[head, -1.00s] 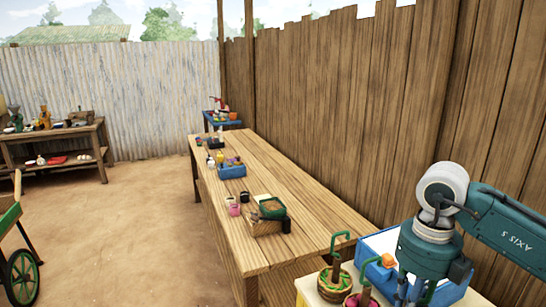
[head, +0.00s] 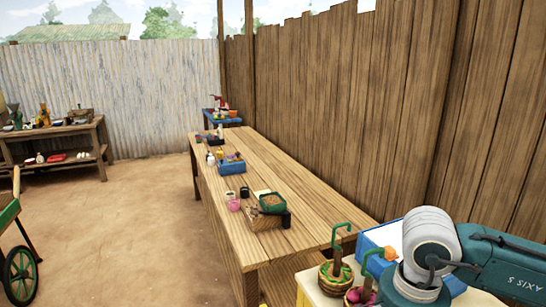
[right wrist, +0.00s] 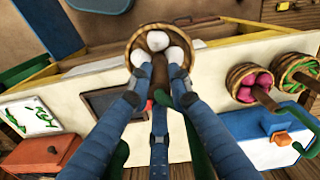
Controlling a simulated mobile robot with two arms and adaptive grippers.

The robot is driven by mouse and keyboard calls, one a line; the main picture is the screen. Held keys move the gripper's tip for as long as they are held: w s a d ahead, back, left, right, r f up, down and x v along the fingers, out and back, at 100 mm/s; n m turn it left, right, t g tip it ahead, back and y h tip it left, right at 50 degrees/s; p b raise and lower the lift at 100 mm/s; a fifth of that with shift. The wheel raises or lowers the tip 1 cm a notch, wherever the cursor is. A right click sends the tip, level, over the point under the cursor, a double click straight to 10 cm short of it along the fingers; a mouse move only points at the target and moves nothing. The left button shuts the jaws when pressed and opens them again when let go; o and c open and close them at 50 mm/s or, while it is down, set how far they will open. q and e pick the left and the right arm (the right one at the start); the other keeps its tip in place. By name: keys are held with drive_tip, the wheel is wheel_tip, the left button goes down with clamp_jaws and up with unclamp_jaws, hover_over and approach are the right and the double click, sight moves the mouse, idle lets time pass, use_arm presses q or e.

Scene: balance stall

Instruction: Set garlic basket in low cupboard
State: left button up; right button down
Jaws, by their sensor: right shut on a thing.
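The garlic basket (right wrist: 132,55) is a round brown basket holding white bulbs, at the upper middle of the right wrist view. My right gripper (right wrist: 160,82) is shut on its brown upright handle, with a blue finger on each side. The basket lies over the edge of a cream surface with a yellow rim. In the head view the gripper and garlic basket are hidden behind or below my right arm. I cannot tell for certain which piece is the low cupboard. My left gripper is not in view.
Two other baskets, one pink-filled (right wrist: 240,84) and one green-filled (right wrist: 300,76), stand on the cream top (head: 309,287). A blue box (right wrist: 278,145), a card (right wrist: 32,116) and a red box (right wrist: 40,155) are close by. A long wooden table (head: 290,215) stands beyond.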

drive_tip(key=s+n, duration=0.1)
drive_tip(key=n, duration=0.1)
drive_tip(key=f+n, duration=0.1)
drive_tip(key=n, duration=0.1)
drive_tip(key=s+a+n, duration=0.1)
drive_tip(key=n, duration=0.1)
drive_tip(key=shift+s+f+b, duration=0.3)
drive_tip(key=shift+f, duration=0.1)
drive_tip(key=n, duration=0.1)
drive_tip(key=s+n, duration=0.1)
drive_tip(key=f+n, duration=0.1)
drive_tip(key=n, duration=0.1)
drive_tip(key=shift+s+a, duration=0.3)
drive_tip(key=shift+a, duration=0.05)
drive_tip(key=shift+w+r, duration=0.15)
